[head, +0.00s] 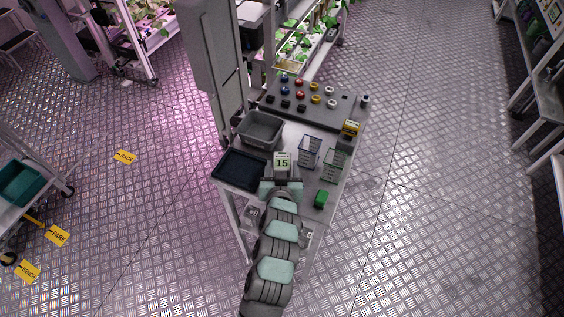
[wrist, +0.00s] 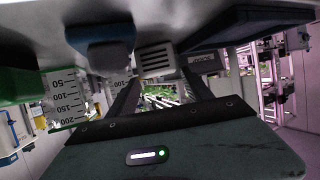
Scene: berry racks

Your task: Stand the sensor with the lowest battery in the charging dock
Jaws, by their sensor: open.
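A white block marked "15" (head: 282,160), which looks like a sensor, stands upright on the table just beyond my gripper (head: 281,184). In the wrist view, a pale slatted block (wrist: 157,60) lies in line with the gap between my two fingers (wrist: 160,84). My gripper is open, and I cannot tell whether either finger touches the block. A blue-grey block (wrist: 105,45) is beside it in the wrist view; I cannot tell what it is. A small yellow unit with a pale face (head: 351,128) stands at the right table edge. I cannot make out a charging dock for certain.
A grey bin (head: 260,130) and a dark tray (head: 240,169) are at the left. A dark board (head: 315,108) with several coloured knobs lies at the back.

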